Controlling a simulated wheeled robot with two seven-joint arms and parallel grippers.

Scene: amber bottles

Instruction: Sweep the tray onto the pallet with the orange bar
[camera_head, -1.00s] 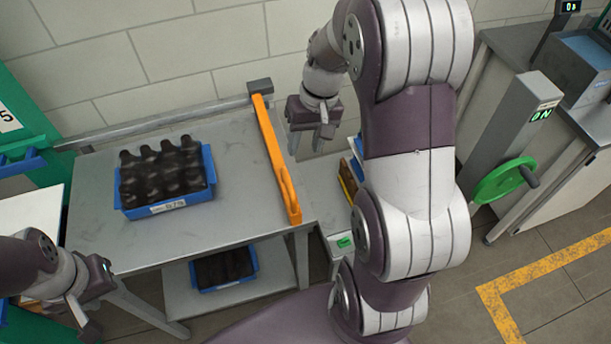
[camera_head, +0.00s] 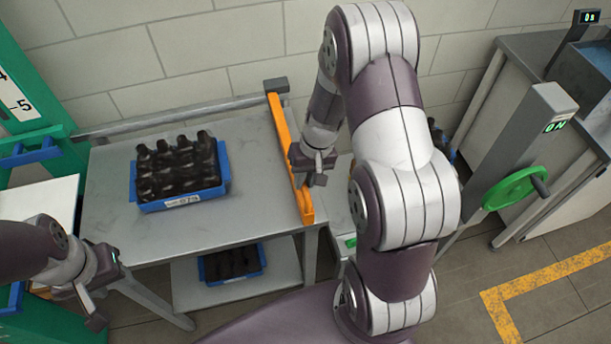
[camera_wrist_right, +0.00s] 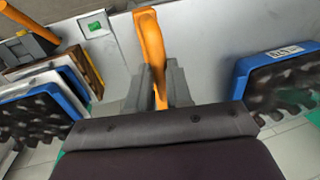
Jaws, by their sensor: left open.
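The blue tray (camera_head: 152,207) holds several dark bottles and stands on the left half of the grey table. It also shows at the right of the right wrist view (camera_wrist_right: 243,75). The orange bar (camera_head: 278,118) lies along the table's right edge, right of the tray and apart from it. My right gripper (camera_head: 312,180) is at the bar; in the right wrist view the bar's raised part (camera_wrist_right: 150,40) passes between its fingers. I cannot tell whether they grip it. My left gripper (camera_head: 104,292) is open and empty, at the table's front left. My right arm hides most of the pallet area.
A grey rail (camera_head: 165,119) runs along the table's back. A second blue tray (camera_head: 232,277) sits on the lower shelf. Right of the bar, a blue tray (camera_wrist_right: 72,88) with dark bottles and a wooden edge (camera_wrist_right: 88,68) show. A green handwheel (camera_head: 515,188) stands further right.

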